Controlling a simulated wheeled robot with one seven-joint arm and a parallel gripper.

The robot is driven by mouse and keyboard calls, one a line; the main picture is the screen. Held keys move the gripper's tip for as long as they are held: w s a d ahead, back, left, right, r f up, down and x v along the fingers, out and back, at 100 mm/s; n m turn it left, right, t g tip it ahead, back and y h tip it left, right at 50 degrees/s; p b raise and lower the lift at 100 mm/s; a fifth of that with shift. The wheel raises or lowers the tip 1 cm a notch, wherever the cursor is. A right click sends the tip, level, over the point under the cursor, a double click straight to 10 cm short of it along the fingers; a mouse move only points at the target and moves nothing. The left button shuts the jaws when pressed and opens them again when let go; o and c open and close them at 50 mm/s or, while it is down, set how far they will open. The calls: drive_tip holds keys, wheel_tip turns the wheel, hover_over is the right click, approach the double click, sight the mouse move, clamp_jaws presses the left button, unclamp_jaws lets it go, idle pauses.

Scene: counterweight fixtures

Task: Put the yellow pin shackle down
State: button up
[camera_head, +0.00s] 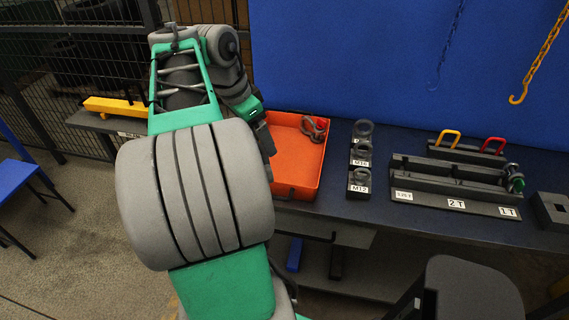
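I cannot make out a shackle with a yellow pin. My arm fills the left middle of the head view and reaches toward the left side of the orange tray. The dark end of my gripper (264,136) shows at the tray's left edge; its fingertips and anything between them are not clear. The orange tray (290,172) holds a grey shackle with a red pin (313,128) at its far right. A black rack (440,184) with labels including 2T and 1T stands to the right. A shackle with a green pin (514,178) sits at its right end.
A yellow loop (449,138) and a red loop (493,145) stand in a holder behind the rack. Eye bolts on labelled blocks (358,181) stand between tray and rack. A yellow hook and chain (519,98) hang at right. A dark chair (465,290) stands in front.

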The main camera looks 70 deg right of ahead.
drive_tip(key=s+d+m+g+y, duration=0.1)
drive_tip(key=s+d+m, duration=0.1)
drive_tip(key=s+m, duration=0.45)
drive_tip(key=w+d+f+n, duration=0.1)
drive_tip(key=w+d+f, duration=0.3)
drive_tip(key=w+d, duration=0.1)
drive_tip(key=shift+w+d+f, duration=0.3)
drive_tip(key=shift+w+f, duration=0.1)
drive_tip(key=w+d+f, duration=0.1)
drive_tip(key=w+f, duration=0.1)
drive_tip(key=f, duration=0.1)
drive_tip(key=w+d+f+b, duration=0.1)
drive_tip(key=f, duration=0.1)
drive_tip(key=shift+w+d+f, duration=0.1)
drive_tip(key=shift+d, duration=0.25)
drive_tip(key=shift+c, duration=0.8)
wheel_tip(320, 180, down, 3)
drive_tip(key=shift+w+d+f+b, duration=0.1)
drive_tip(key=shift+f+b, duration=0.05)
drive_tip(key=shift+b, duration=0.25)
drive_tip(key=shift+f, duration=0.1)
drive_tip(key=shift+f, duration=0.15)
drive_tip(key=o, duration=1.8)
drive_tip(key=shift+c, duration=0.2)
